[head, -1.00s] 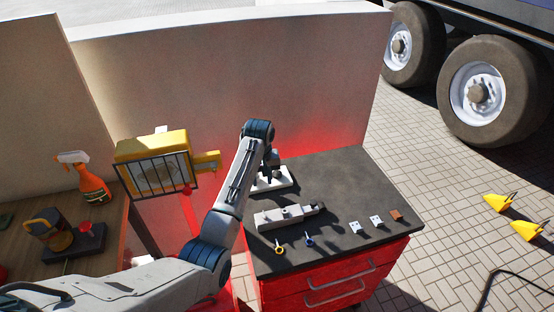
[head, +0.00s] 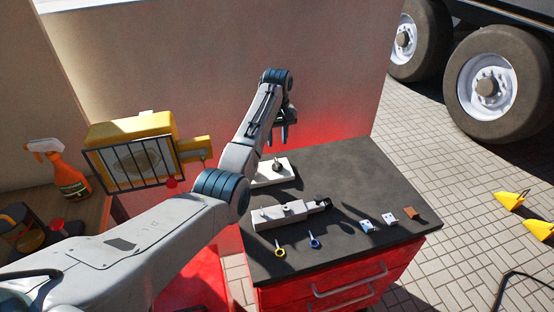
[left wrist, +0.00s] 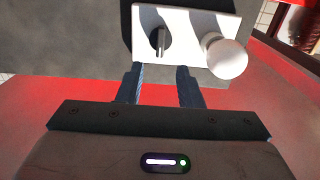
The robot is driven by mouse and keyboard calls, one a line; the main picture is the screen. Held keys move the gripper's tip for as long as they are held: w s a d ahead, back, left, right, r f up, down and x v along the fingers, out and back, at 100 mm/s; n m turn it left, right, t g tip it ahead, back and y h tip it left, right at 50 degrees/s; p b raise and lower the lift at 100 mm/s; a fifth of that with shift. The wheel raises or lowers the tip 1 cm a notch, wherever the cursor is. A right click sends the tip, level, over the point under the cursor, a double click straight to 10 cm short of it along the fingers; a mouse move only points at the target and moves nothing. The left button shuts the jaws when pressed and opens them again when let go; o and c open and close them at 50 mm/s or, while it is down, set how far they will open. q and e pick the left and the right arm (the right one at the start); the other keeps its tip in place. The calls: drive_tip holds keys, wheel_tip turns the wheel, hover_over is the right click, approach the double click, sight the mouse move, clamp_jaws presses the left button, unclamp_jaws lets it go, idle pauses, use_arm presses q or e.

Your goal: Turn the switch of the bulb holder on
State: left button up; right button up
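The bulb holder (head: 272,172) is a white plate at the back left of the dark cabinet top. In the left wrist view the bulb holder (left wrist: 198,20) carries a dark rotary switch (left wrist: 160,40) and a round white bulb (left wrist: 226,57). My left gripper (head: 279,138) is raised above and behind the holder, pointing down. In the left wrist view its two fingers (left wrist: 160,84) are spread with nothing between them, apart from the switch, which lies ahead of the gap. My right gripper is not in view.
A grey device (head: 290,213), two small rings (head: 314,241) and several small blocks (head: 389,219) lie on the red cabinet's top (head: 350,180). A yellow lamp (head: 135,155) stands left. A wall rises behind. The cabinet top's right rear is clear.

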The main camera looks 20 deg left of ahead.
sight(277, 161)
use_arm(q)
wheel_tip(277, 161, down, 9)
drive_tip(key=shift+r+p, duration=0.1)
drive_tip(key=shift+p, duration=0.65)
clamp_jaws()
